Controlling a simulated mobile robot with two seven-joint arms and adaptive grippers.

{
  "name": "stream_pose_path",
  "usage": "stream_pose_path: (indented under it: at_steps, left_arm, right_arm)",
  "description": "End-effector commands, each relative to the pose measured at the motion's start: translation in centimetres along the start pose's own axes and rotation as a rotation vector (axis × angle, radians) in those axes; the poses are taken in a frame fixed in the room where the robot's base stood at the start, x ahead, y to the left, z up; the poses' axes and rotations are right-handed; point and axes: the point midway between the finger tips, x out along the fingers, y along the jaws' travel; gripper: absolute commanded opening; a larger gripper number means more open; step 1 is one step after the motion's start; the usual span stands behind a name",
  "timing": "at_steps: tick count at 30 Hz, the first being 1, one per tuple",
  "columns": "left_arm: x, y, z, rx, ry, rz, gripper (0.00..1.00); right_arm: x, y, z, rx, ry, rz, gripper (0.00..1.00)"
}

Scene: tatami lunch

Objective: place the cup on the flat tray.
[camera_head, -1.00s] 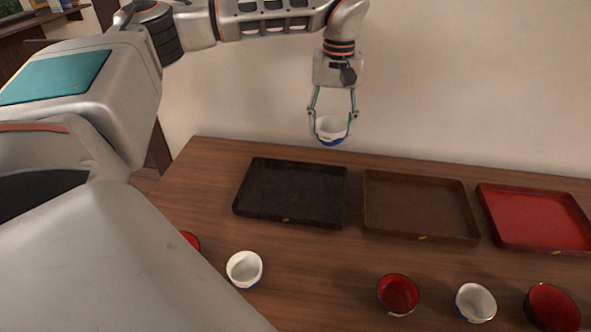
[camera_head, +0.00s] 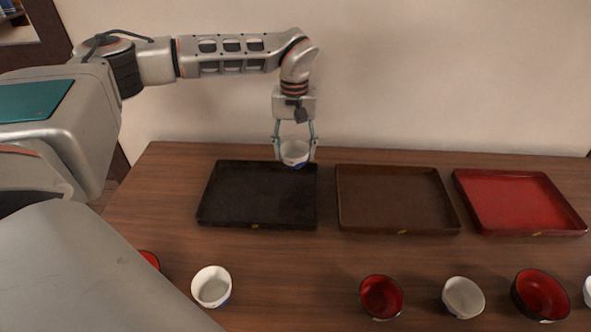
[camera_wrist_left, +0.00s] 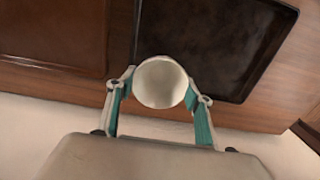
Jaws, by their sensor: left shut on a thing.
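My left gripper (camera_head: 294,150) is shut on a white cup with a blue base (camera_head: 295,150), holding it upright at the back of the table. The held cup also shows from above in the left wrist view (camera_wrist_left: 161,82), between the two fingers. In the head view it overlaps the back right corner of the black flat tray (camera_head: 258,194); a gap in height cannot be told exactly. A brown tray (camera_head: 397,199) and a red tray (camera_head: 520,202) lie to the right, all empty. My right gripper is not in view.
Along the table's front stand a white cup (camera_head: 212,287), a red bowl (camera_head: 381,296), another white cup (camera_head: 463,297) and a larger red bowl (camera_head: 541,295). Another red bowl (camera_head: 150,259) is partly hidden by my arm. The wall (camera_head: 430,80) is close behind the table.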

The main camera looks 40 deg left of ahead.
Motion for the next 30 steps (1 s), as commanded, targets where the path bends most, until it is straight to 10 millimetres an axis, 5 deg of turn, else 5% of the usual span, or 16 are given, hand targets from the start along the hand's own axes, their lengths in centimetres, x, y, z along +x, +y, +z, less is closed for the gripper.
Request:
stream_pose_path:
  at_steps: [7, 18, 30]
  left_arm:
    - [2.4, 0.0, 0.0, -0.001, 0.001, 0.001, 0.28]
    - [6.7, 0.0, 0.0, -0.001, -0.002, -0.001, 0.28]
    - [6.9, 0.0, 0.0, -0.001, 0.001, 0.0, 0.28]
  right_arm:
    - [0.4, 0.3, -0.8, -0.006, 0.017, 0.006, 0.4]
    - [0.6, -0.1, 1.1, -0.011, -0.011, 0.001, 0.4]
    - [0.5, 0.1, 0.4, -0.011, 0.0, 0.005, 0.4]
